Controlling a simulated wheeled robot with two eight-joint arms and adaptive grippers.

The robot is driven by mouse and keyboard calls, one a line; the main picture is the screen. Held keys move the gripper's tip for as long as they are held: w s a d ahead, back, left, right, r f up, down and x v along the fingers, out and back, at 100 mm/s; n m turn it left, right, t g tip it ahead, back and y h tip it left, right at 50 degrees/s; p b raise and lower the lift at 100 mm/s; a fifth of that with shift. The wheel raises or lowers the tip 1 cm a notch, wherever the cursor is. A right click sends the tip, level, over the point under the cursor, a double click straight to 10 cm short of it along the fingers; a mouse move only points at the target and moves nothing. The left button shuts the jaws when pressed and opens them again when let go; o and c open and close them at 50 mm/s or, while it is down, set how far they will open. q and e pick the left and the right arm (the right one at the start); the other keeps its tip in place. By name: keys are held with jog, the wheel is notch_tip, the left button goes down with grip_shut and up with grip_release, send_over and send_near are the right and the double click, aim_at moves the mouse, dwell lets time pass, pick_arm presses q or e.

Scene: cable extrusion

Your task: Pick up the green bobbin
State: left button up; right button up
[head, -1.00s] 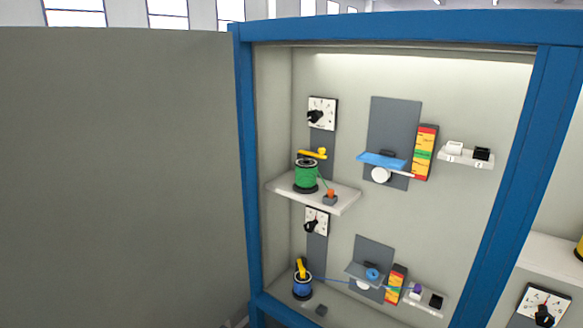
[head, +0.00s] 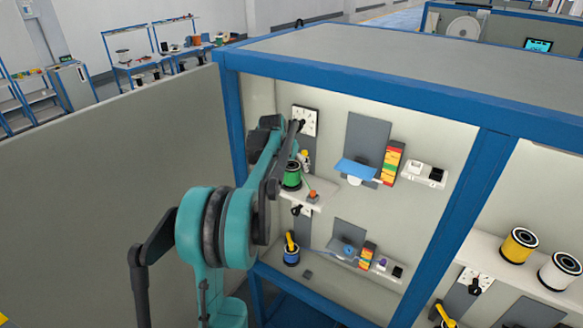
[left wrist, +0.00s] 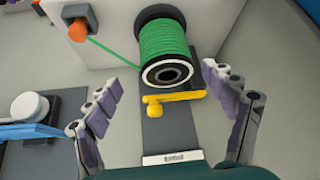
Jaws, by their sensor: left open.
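The green bobbin (head: 291,176) stands on the upper shelf of the blue-framed cabinet, partly covered by my left arm in the head view. In the left wrist view the green bobbin (left wrist: 163,42) shows at the top, with its dark round end facing me. My left gripper (left wrist: 163,84) is open and empty. Its two fingers lie to either side of the picture, with the bobbin ahead between them and apart from both. A yellow latch (left wrist: 175,100) lies just in front of the bobbin's end. My right gripper is not in view.
A green strand runs from the bobbin to an orange piece (left wrist: 78,28) on a grey block. A dial (head: 305,121) is on the wall above the shelf. A blue bobbin (head: 291,256) stands on the level below. The blue cabinet post (head: 235,150) is left of the shelf.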

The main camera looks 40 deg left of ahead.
pick_arm(q)
jog(key=x, duration=0.2)
jog(key=p+x, duration=0.1)
jog(key=x, duration=0.2)
jog(key=a+x, duration=0.1)
jog(key=x, duration=0.1)
jog(key=shift+w+f, duration=0.1)
jog(key=shift+w, duration=0.2)
jog(key=shift+s, duration=0.1)
jog(key=c, duration=1.3)
